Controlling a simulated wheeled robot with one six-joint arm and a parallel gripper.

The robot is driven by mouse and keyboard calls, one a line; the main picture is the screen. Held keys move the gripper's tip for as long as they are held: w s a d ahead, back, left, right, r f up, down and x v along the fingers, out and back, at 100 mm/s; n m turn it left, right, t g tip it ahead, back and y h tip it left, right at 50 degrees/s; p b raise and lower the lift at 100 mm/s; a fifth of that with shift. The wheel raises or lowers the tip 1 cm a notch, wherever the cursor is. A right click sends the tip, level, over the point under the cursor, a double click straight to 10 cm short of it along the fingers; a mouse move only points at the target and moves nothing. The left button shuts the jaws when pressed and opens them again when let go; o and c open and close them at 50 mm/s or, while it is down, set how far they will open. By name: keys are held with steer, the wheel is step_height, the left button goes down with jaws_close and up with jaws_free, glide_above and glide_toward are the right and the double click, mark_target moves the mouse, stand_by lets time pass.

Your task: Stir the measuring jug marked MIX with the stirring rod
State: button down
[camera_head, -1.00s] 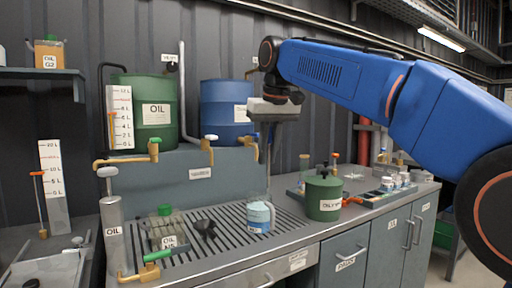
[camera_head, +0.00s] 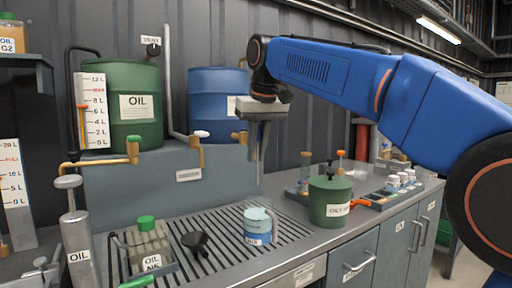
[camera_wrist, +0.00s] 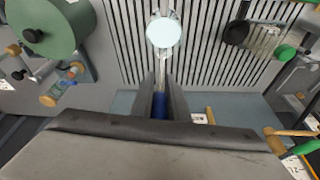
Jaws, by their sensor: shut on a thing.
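The measuring jug (camera_head: 257,229) stands upright on the slatted drain grid, with a blue band and pale contents; its label is too small to read surely. In the wrist view I see the jug (camera_wrist: 163,32) from above, with a pale round surface. My gripper (camera_head: 259,152) points down above the jug. It is shut on the stirring rod (camera_wrist: 161,72), whose blue part shows between the fingers (camera_wrist: 160,104). The thin rod runs toward the jug. Its lower end is hard to make out, so I cannot tell whether it is inside the rim.
A green lidded pot (camera_head: 330,203) stands close right of the jug. A black funnel-like thing (camera_head: 196,242) and a green-capped OIL container (camera_head: 150,246) stand left. Green (camera_head: 121,105) and blue (camera_head: 217,106) drums with taps stand behind. A tray of small jars (camera_head: 390,193) is at right.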

mark_target(256, 203)
steer(key=shift+f, duration=7.6)
steer(key=shift+s+a, duration=0.1)
steer(key=shift+a, duration=0.05)
